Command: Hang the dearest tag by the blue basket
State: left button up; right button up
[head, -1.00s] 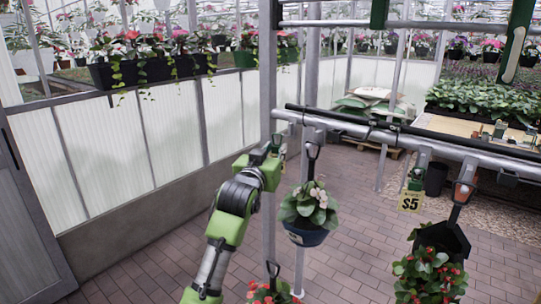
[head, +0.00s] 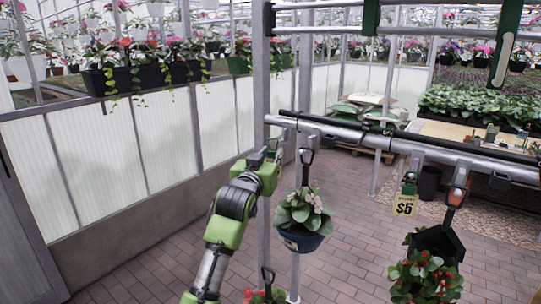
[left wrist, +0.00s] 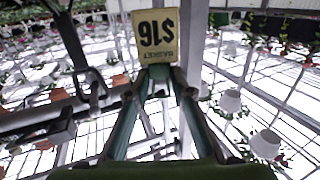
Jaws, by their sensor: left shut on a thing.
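My left gripper (head: 276,150) is shut on a yellow tag (left wrist: 156,36) that reads $16 upside down in the left wrist view. The gripper is near the left end of the grey rail (head: 345,131), up and left of the blue basket (head: 302,241). The blue basket holds pale pink flowers and hangs from the rail by a dark hanger. A yellow $5 tag (head: 404,206) hangs under the rail farther right, left of a black basket (head: 437,243). The held tag is hard to make out in the head view. My right gripper is not in view.
A grey upright post (head: 264,90) stands just behind my left gripper. A red-flowered plant (head: 263,296) hangs low at the bottom edge. Bags on a pallet (head: 370,113) and a table of plants (head: 480,105) are behind the rail. The brick floor on the left is clear.

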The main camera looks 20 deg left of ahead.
pick_arm(q)
jog(key=shift+w, duration=0.15)
jog(key=shift+w+d, duration=0.1)
jog(key=shift+w, duration=0.1)
jog(key=shift+w+d, duration=0.2)
jog(key=shift+w, duration=0.3)
jog(key=shift+w+d, duration=0.2)
jog(key=shift+w, duration=0.25)
jog(key=shift+w, duration=0.1)
jog(key=shift+w+d, duration=0.15)
jog(key=shift+w, duration=0.2)
jog(key=shift+p, duration=0.4)
jog(key=shift+f, duration=0.15)
jog(key=shift+w+f, duration=0.1)
jog(key=shift+f, duration=0.2)
